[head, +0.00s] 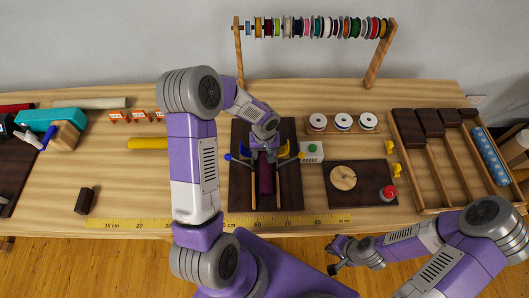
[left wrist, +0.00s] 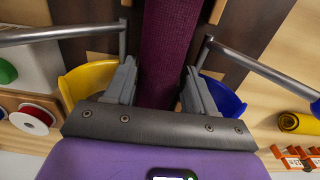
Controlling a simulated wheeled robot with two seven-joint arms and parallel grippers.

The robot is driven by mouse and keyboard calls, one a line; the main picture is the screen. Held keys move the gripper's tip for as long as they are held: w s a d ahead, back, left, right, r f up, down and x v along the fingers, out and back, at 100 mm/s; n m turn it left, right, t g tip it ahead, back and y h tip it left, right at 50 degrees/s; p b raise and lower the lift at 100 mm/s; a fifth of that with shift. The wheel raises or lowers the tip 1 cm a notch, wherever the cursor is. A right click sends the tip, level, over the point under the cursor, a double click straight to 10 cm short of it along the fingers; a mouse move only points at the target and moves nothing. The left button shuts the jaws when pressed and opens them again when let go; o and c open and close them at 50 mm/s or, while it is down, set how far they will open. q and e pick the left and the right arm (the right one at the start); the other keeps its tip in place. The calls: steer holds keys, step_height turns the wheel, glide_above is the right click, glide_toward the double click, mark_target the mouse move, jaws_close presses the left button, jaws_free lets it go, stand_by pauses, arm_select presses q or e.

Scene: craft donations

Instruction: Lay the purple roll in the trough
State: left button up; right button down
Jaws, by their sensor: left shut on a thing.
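The purple roll (head: 265,179) points lengthwise toward me above a dark board with two pale rails (head: 285,196), between the rails. That railed board looks like the trough. I cannot tell whether the roll touches it. My left gripper (head: 265,152) is shut on the roll's far part. In the left wrist view the roll (left wrist: 170,45) runs between the two fingers (left wrist: 160,88). A yellow curved piece (left wrist: 88,82) and a blue one (left wrist: 224,96) on metal rods flank the fingers. My right gripper (head: 336,256) is open and empty near the table's front edge.
A compartment rack (head: 447,170) with a blue dotted roll (head: 489,156) stands at the right. A dark plate with a red button (head: 388,193) and a white box with a green button (head: 312,151) stand nearer. A yellow roll (head: 148,143) lies left. A yellow ruler (head: 325,218) lines the front edge.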

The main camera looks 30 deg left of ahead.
arm_select(q)
steer(key=o, duration=1.4)
steer(key=shift+c, duration=0.2)
steer(key=shift+r, duration=0.1)
step_height(320, 180, up, 8)
steer(key=shift+f+p, duration=0.25)
steer(key=shift+p, duration=0.35)
